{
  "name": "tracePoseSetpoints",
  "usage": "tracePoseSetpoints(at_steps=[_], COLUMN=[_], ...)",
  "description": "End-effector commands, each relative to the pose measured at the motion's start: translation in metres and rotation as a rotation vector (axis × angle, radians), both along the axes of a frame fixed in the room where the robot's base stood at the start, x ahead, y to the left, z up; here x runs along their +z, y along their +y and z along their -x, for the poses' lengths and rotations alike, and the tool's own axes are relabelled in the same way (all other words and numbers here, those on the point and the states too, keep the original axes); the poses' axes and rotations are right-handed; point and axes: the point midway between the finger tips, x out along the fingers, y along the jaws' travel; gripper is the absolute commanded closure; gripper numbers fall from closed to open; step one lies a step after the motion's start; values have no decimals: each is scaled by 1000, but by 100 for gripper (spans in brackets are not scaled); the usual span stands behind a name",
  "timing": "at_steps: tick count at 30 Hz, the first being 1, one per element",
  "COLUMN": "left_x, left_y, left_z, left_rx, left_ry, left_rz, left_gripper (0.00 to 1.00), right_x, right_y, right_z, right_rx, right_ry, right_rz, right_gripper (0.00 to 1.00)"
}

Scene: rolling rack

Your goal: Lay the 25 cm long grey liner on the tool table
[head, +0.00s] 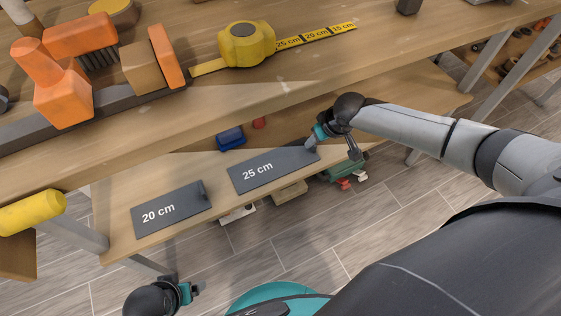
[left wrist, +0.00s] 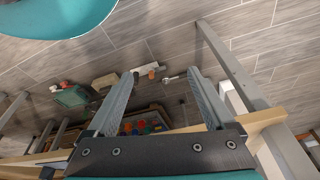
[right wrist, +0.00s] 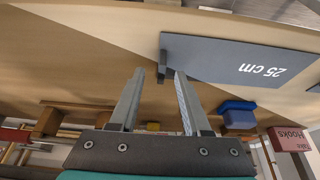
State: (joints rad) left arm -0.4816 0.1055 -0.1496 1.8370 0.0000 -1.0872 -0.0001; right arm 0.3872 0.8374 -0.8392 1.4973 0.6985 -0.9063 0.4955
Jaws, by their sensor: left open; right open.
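The grey liner marked "25 cm" (head: 262,172) lies flat on a low wooden shelf in the head view. In the right wrist view the same liner (right wrist: 235,58) appears upside down, with a dark raised tab at its near end. My right gripper (head: 312,143) is at the liner's right end. In the right wrist view its open fingers (right wrist: 159,72) are empty close to that tab; I cannot tell whether they touch. A shorter grey liner marked "20 cm" (head: 172,210) lies to the left. My left gripper (head: 197,286) is at bottom left, open and empty in the left wrist view (left wrist: 163,75).
A higher wooden table (head: 300,85) holds a yellow tape measure (head: 246,45) with a strip marked 25, 20 and 15 cm, and an orange tool (head: 62,85) at left. A blue bin (head: 230,138) sits behind the liners. Tiled floor (head: 250,245) is open in front.

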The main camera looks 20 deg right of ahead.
Motion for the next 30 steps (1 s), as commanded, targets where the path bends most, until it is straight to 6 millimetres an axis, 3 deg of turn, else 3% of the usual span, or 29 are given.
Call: tracePoseSetpoints(at_steps=[12,24,30], left_x=[40,50,50], left_y=[-2,-2,-2], left_z=[-16,-18,-18], left_rx=[2,3,2], left_ry=[-65,-76,-76], left_rz=[9,10,10], left_gripper=[13,13,13], right_x=[-27,-30,-30], right_y=[4,4,4], right_z=[-11,-14,-13], right_rx=[-1,0,0], right_ry=[1,0,0], right_rz=[0,0,0], right_gripper=[52,52,73])
